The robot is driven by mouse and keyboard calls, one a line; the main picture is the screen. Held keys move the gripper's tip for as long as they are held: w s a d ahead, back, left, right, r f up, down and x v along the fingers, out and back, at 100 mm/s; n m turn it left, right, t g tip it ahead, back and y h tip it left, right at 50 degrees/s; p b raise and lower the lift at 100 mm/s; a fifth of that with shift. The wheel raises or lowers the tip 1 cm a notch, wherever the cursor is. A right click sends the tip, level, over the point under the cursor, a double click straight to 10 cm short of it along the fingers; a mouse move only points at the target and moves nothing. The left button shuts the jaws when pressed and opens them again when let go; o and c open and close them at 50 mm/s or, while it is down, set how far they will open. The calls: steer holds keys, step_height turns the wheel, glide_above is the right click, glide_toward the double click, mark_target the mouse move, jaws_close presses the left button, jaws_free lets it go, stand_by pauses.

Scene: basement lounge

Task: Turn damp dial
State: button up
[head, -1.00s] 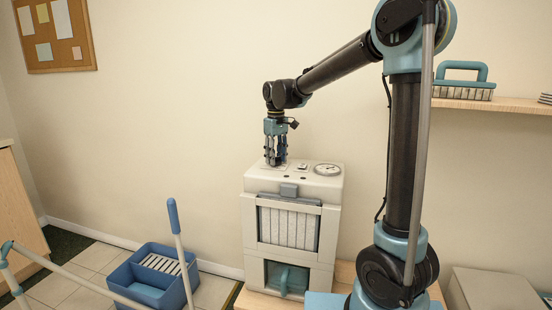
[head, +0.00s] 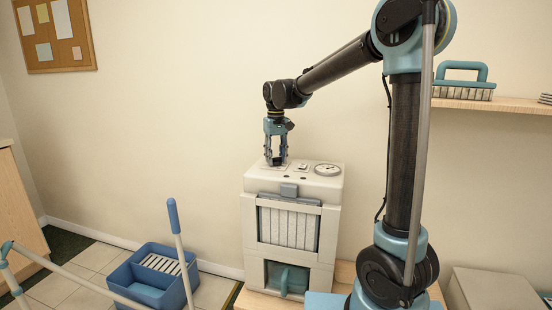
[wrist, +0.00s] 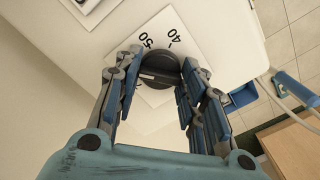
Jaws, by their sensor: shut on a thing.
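The damp dial (wrist: 160,68) is a round dark knob on a white plate with black numbers, 40 and 50 among them, in the wrist view. It sits on top of a cream dehumidifier (head: 255,180), toward the left end. My gripper (wrist: 156,80) points down over the dial, with a finger on each side, shut on it. In the head view my gripper (head: 275,164) stands at the top left of the machine, and its fingers hide the dial.
A round gauge (head: 327,170) and a small switch (head: 301,167) are on the machine's top. A blue mop bucket (head: 152,276) with a handle stands on the floor to the left. A shelf (head: 500,104) with a brush (head: 463,85) is at the right.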

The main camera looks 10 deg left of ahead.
steer(key=shift+w, duration=0.2)
steer(key=o, duration=1.1)
steer(key=shift+s, duration=0.1)
steer(key=shift+r, duration=0.1)
step_height(320, 180, up, 12)
steer(key=shift+f, duration=0.15)
steer(key=shift+d, duration=0.1)
